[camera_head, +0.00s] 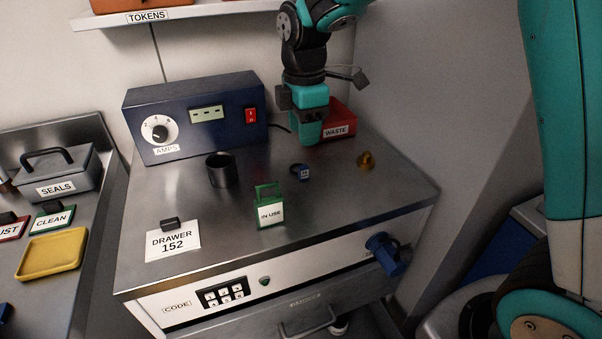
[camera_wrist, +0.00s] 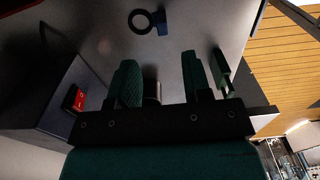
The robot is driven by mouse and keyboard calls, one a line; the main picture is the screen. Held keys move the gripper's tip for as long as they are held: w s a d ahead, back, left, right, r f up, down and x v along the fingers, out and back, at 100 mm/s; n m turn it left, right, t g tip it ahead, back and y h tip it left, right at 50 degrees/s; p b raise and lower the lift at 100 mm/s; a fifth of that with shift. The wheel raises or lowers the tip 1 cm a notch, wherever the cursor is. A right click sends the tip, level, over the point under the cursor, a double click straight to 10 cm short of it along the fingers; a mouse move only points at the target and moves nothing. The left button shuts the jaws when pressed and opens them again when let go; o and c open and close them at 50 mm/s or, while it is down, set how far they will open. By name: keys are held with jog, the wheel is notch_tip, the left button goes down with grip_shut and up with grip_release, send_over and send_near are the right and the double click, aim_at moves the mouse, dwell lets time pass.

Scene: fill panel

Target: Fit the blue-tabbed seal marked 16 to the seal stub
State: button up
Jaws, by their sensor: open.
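The seal is a dark ring (camera_head: 297,169) with a small blue tab (camera_head: 304,172); it lies flat on the grey bench top. The tab's number is too small to read surely. The ring and tab also show near the top of the wrist view (camera_wrist: 140,21). My gripper (camera_head: 308,132) is above the back of the bench, behind the seal and apart from it. In the wrist view its two fingers (camera_wrist: 160,82) are spread, with no seal between them. A brass fitting (camera_head: 366,161) stands right of the seal; I cannot tell whether it is the seal stub.
A blue AMPS box (camera_head: 185,145) stands at back left, a red WASTE bin (camera_head: 340,125) behind my gripper. A blue plug (camera_head: 387,254) juts from the front.

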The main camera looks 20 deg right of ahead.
aim_at(303, 166)
notch_tip(303, 166, down, 9)
jog(key=shift+s+a+f, duration=0.1)
jog(key=shift+s+f, duration=0.05)
grip_shut()
dwell(0.4)
